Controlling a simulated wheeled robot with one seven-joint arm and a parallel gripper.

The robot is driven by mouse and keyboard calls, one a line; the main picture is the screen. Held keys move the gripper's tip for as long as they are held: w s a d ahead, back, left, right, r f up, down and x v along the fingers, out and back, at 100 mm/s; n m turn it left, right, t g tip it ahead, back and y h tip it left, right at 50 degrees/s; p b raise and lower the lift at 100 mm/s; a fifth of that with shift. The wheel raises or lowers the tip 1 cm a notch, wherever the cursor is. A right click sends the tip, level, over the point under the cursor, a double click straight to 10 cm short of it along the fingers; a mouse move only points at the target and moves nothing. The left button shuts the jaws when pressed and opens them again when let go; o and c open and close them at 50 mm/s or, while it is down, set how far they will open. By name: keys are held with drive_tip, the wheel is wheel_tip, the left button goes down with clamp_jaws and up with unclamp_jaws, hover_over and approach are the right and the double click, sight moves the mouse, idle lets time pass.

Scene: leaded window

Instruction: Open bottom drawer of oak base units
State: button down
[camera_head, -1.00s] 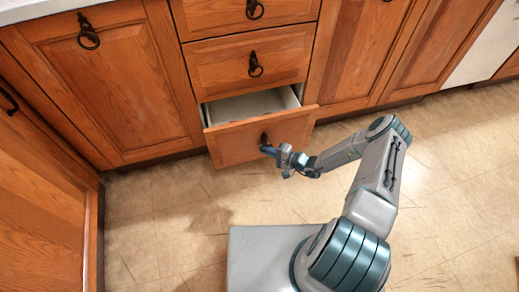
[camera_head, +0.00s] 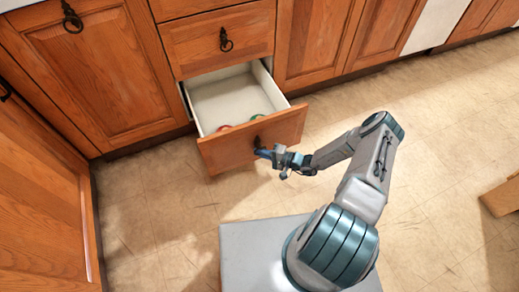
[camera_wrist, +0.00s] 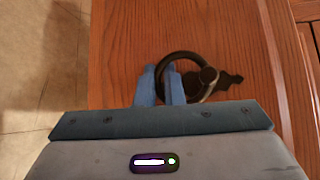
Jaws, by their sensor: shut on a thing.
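The bottom drawer (camera_head: 255,138) of the oak base units is pulled well out, and its white inside (camera_head: 225,100) shows. A red item (camera_head: 223,128) and a green item (camera_head: 257,117) lie in it, near the front; their kind is too small to tell. My gripper (camera_head: 262,152) is at the drawer front. In the wrist view my gripper (camera_wrist: 160,82) has its blue fingers shut on the dark ring handle (camera_wrist: 188,62), with one finger on each side of the ring's left part.
The drawer above (camera_head: 222,38) is shut, with a ring pull. Shut oak doors (camera_head: 95,75) stand on both sides. A brown wooden piece (camera_head: 502,196) is at the right edge. Tiled floor (camera_head: 150,205) in front of the units is clear.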

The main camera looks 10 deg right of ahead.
drive_tip(key=shift+d, duration=0.1)
drive_tip(key=c, duration=1.5)
unclamp_jaws()
drive_tip(key=shift+c, duration=0.2)
drive_tip(key=p+v, duration=0.2)
drive_tip(key=v, duration=1.1)
drive_tip(key=shift+s+d, duration=0.3)
